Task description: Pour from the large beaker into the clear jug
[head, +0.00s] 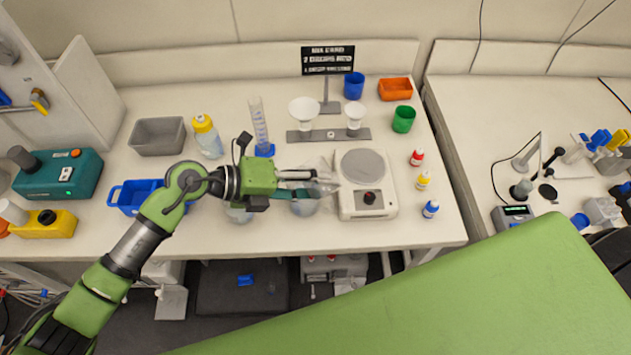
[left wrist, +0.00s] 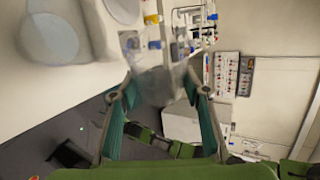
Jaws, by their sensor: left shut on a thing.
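My left gripper (head: 312,184) reaches over the front of the bench and is shut on a clear, see-through vessel (head: 325,175), which I take to be the large beaker. The beaker is tilted, with its outline faint against the bench. It also shows between the fingers in the left wrist view (left wrist: 158,84). A second clear vessel, likely the jug (head: 304,207), stands just below the gripper, partly hidden by the fingers. I cannot tell whether liquid is flowing. Another clear vessel (head: 238,214) is partly hidden under the wrist. My right gripper is not in view.
A blue tray (head: 131,195) is to the left, and a wash bottle (head: 207,138) and a measuring cylinder (head: 259,125) are behind. Several small bottles (head: 424,180) line the right side. The bench's front edge is close.

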